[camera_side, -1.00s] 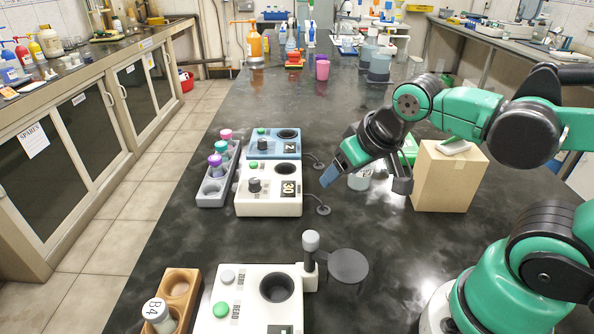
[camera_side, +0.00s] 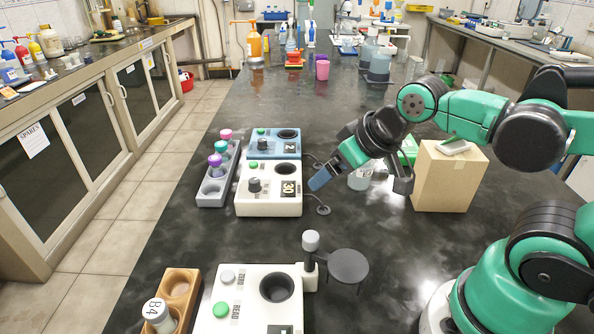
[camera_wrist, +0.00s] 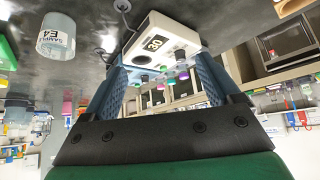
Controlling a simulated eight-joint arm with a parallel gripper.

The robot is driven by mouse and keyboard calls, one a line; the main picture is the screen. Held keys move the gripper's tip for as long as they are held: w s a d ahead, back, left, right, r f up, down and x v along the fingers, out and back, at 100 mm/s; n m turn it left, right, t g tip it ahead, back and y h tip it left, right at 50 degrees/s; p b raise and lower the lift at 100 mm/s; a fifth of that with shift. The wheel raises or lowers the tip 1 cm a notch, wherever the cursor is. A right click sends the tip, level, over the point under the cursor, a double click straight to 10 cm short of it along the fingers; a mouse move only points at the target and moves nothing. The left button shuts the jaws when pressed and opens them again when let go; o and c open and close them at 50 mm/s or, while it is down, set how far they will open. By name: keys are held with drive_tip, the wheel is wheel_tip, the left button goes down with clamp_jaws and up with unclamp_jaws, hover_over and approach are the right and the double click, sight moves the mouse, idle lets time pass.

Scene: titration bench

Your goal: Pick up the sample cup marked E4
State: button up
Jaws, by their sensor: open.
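The sample cup marked E4 (camera_wrist: 57,36) is a pale, translucent cup with a white label, at the upper left of the wrist view, outside my fingers. In the side view a pale cup (camera_side: 361,178) stands on the dark bench just right of my gripper (camera_side: 320,181), partly hidden by it; its marking is not readable there. My gripper, with blue fingers, is open and empty above the bench. In the wrist view the two fingers (camera_wrist: 161,68) are apart, with the white device seen beyond them.
A white device marked 30 (camera_side: 269,205) and a blue device (camera_side: 262,148) stand left of my gripper. A cardboard box (camera_side: 449,177) stands right of the cup. A round dark plate (camera_side: 348,266) and a wooden rack (camera_side: 180,284) with cup B4 are nearer the front.

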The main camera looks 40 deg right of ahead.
drive_tip(key=shift+o, duration=0.7)
drive_tip(key=n+g+h, duration=0.8)
drive_tip(key=n+h, duration=0.4)
drive_tip(key=n, duration=0.2)
hover_over(369, 162)
drive_tip(key=a, duration=0.5)
drive_tip(key=shift+w+d+f, duration=0.1)
drive_tip(key=shift+w+f, duration=0.1)
drive_tip(key=shift+f, duration=0.35)
drive_tip(key=shift+w+f, duration=0.2)
drive_tip(key=shift+f, duration=0.3)
drive_tip(key=shift+n+g+h, duration=0.7)
drive_tip(key=shift+n+g, duration=0.1)
drive_tip(key=shift+d+f, duration=0.2)
drive_tip(key=shift+f, duration=0.65)
drive_tip(key=shift+d+f, duration=0.25)
drive_tip(key=shift+f, duration=0.65)
drive_tip(key=shift+d+f, duration=0.2)
drive_tip(key=shift+f, duration=0.65)
wheel_tip(369, 162, down, 2)
drive_tip(key=shift+f, duration=0.1)
drive_tip(key=shift+x, duration=1.15)
drive_tip(key=shift+s+d+f, duration=0.1)
drive_tip(key=shift+d+f, duration=0.15)
drive_tip(key=shift+d, duration=0.05)
drive_tip(key=shift+c, duration=0.2)
